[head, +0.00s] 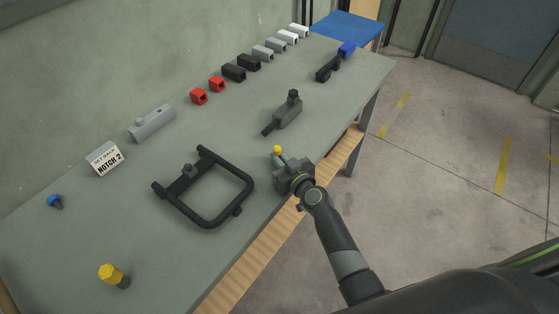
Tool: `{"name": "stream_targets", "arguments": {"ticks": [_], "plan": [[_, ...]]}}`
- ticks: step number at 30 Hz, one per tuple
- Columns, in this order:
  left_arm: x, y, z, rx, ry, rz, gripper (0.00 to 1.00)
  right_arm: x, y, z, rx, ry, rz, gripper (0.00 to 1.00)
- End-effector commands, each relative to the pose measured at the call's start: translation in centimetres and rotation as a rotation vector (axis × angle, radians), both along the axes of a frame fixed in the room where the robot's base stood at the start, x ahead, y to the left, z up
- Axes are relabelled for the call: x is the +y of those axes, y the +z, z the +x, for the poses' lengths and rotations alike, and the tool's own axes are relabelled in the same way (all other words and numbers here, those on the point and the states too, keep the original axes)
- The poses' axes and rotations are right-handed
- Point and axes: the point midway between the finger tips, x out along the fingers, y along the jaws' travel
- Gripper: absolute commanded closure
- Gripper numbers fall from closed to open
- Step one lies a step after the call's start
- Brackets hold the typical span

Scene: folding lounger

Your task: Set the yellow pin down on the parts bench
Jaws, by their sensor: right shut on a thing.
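The yellow pin (277,150) has a small yellow head and shows at the tip of my right gripper. My right gripper (281,161) is shut on it, over the front part of the bench. The pin's lower part is largely hidden by the jaws, and I cannot tell whether it touches the top. The parts bench (245,130) has a long grey-green top running from lower left to upper right. My left gripper is not in view.
A black U-shaped frame (216,221) lies left of the gripper, and a dark grey latch-like part (286,113) lies beyond it. A larger yellow-headed knob (110,273), a blue knob (55,201), a "NOTCH 2" card (106,159) and a row of caps stand elsewhere. Bare top surrounds the gripper.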

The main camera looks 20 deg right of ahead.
Motion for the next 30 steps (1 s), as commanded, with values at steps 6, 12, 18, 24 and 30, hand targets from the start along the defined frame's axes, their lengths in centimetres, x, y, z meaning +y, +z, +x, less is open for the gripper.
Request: {"name": "stream_targets", "arguments": {"ticks": [6, 12, 18, 24, 30], "plan": [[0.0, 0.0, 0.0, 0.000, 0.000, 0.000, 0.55, 0.0, 0.0, 0.0, -0.001, 0.000, -0.001, 1.00], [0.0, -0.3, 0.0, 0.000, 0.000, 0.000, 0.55, 0.0, -0.2, 0.0, 0.000, 0.000, -0.001, 0.82], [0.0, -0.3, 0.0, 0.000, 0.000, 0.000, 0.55, 0.0, -0.2, 0.0, 0.000, 0.000, -0.001, 0.70], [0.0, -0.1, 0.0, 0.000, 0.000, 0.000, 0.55, 0.0, 0.0, 0.0, 0.000, 0.000, 0.000, 0.70], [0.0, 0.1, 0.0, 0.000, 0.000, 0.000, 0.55, -0.4, 0.2, -1.3, 0.000, -0.002, 0.000, 0.70]]}}
